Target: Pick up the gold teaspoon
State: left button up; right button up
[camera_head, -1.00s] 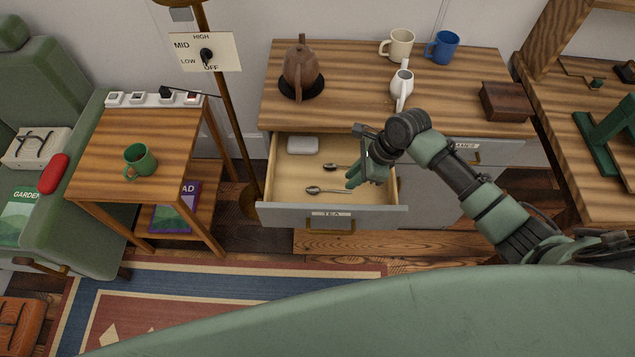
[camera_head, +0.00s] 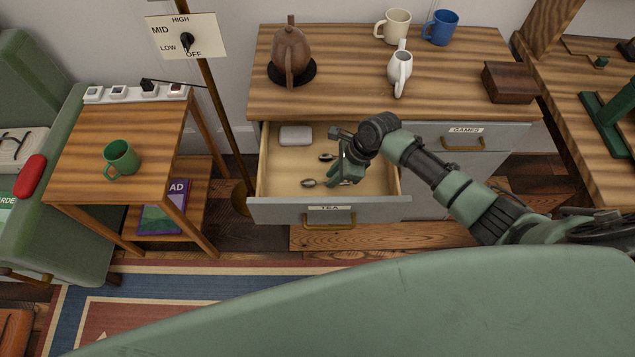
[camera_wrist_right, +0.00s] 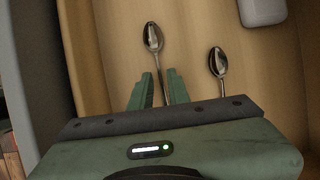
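Two metal teaspoons lie in the open drawer labelled TEA (camera_head: 280,210). Both look grey-silver, and I cannot make out a gold one. The front teaspoon (camera_head: 308,183) lies nearer the drawer front; it also shows in the right wrist view (camera_wrist_right: 153,38). The rear teaspoon (camera_head: 326,157) lies further back, on the right in the wrist view (camera_wrist_right: 218,62). My right gripper (camera_head: 341,180) is inside the drawer, its fingers (camera_wrist_right: 158,88) open on either side of the front spoon's handle. The handle's end is hidden by the gripper. My left gripper is not in view.
A white box (camera_head: 296,135) sits at the drawer's back left. On the cabinet top (camera_head: 345,85) are a brown teapot (camera_head: 290,55), a white jug (camera_head: 400,70), two mugs and a wooden box (camera_head: 509,82). The drawer's walls surround my right gripper.

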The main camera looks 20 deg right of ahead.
jog(key=shift+w+a+f, duration=0.1)
jog(key=shift+a+f, duration=0.1)
jog(key=shift+f, duration=0.4)
jog(key=shift+f, duration=0.1)
grip_shut()
